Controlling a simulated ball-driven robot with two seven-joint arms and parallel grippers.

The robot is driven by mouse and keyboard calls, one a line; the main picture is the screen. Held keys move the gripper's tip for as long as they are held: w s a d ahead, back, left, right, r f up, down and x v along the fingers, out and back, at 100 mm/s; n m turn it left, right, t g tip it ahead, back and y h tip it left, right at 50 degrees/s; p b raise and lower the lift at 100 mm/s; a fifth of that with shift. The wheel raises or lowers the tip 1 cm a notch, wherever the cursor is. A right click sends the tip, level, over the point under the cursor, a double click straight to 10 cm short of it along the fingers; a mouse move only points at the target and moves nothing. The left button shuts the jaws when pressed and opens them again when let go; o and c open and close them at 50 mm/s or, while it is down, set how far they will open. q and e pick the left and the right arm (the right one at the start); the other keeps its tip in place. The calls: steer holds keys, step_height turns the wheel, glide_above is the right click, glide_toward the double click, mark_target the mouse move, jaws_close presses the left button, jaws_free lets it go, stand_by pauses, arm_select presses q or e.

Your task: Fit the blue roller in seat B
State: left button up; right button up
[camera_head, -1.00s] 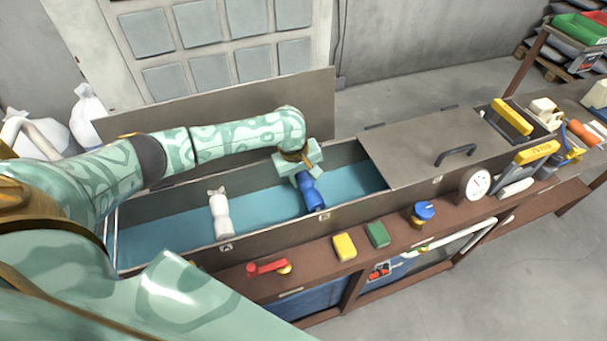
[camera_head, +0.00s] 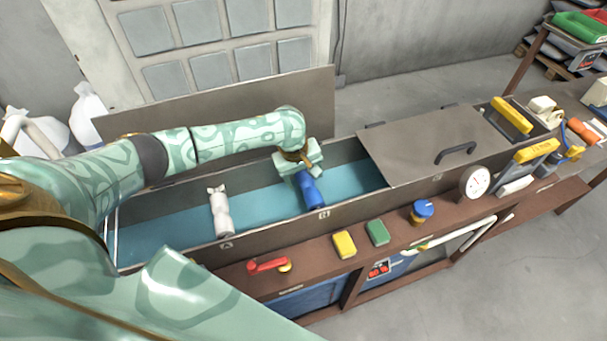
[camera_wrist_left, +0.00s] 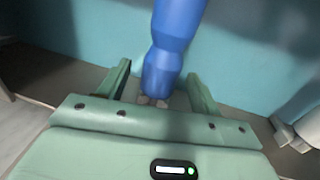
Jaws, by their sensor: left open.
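The blue roller (camera_head: 309,190) lies across the blue-lined trough (camera_head: 268,208), its near end by the front wall above the plate marked B (camera_head: 323,213). My left gripper (camera_head: 302,172) is at the roller's far end. In the left wrist view my open left gripper (camera_wrist_left: 160,88) has a finger on each side of the blue roller (camera_wrist_left: 168,55), with a gap on both sides. The exact fit of the roller's ends in seat B cannot be told. My right gripper is not in view.
A white roller (camera_head: 220,212) lies across the trough by the plate marked A (camera_head: 226,245). A brown cover (camera_head: 425,140) with a dark handle closes the trough's right part. Yellow (camera_head: 345,244) and green (camera_head: 377,232) blocks and a red lever (camera_head: 267,264) are on the front ledge.

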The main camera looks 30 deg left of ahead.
arm_select(q)
steer(key=shift+r, duration=0.1)
step_height(320, 180, up, 16)
steer(key=s+a+p, duration=0.2)
steer(key=p, duration=0.3)
steer(key=shift+s, duration=0.2)
steer(key=shift+p, duration=0.3)
